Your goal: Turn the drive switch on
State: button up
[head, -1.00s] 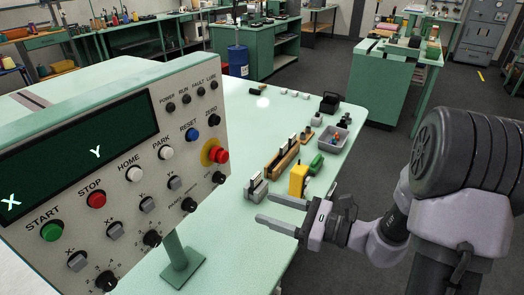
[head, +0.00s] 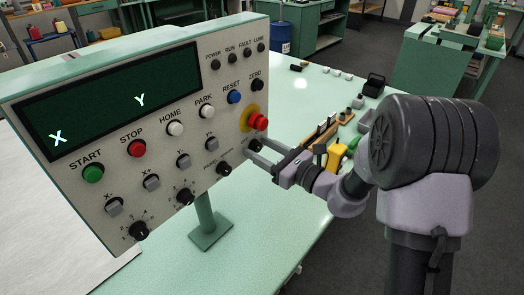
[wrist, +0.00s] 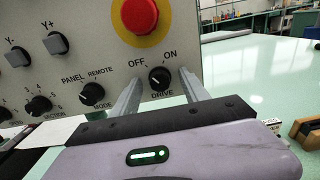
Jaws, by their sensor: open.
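The drive switch (wrist: 159,78) is a black rotary knob labelled DRIVE, with OFF at its upper left and ON at its upper right. Its pale mark appears to point up and left, toward OFF. My gripper (wrist: 160,74) is open, with one finger on each side of the knob in the wrist view; I cannot tell whether they touch it. In the head view my gripper (head: 251,152) is at the lower right corner of the control panel (head: 60,187), and the knob (head: 254,145) is partly hidden behind a finger.
A red emergency-stop button (wrist: 139,14) on a yellow ring sits just above the switch. The mode knob (wrist: 91,94) is to its left. A green table (head: 270,225) lies below, with a yellow object (head: 336,155) and wooden holder near my arm.

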jog(key=shift+c, duration=0.2)
grip_shut()
jog(key=shift+r+p, duration=0.1)
jog(key=shift+p, duration=0.25)
jog(key=m+p, duration=0.3)
jog(key=shift+r, duration=0.15)
jog(key=m+p, duration=0.3)
jog(key=p, duration=0.1)
jog(key=shift+m, duration=0.3)
jog(key=m+p, duration=0.4)
jog(key=p, duration=0.1)
jog(key=shift+f+m+p, duration=0.2)
jog(key=shift+m+p, duration=1)
jog(key=shift+m, duration=0.4)
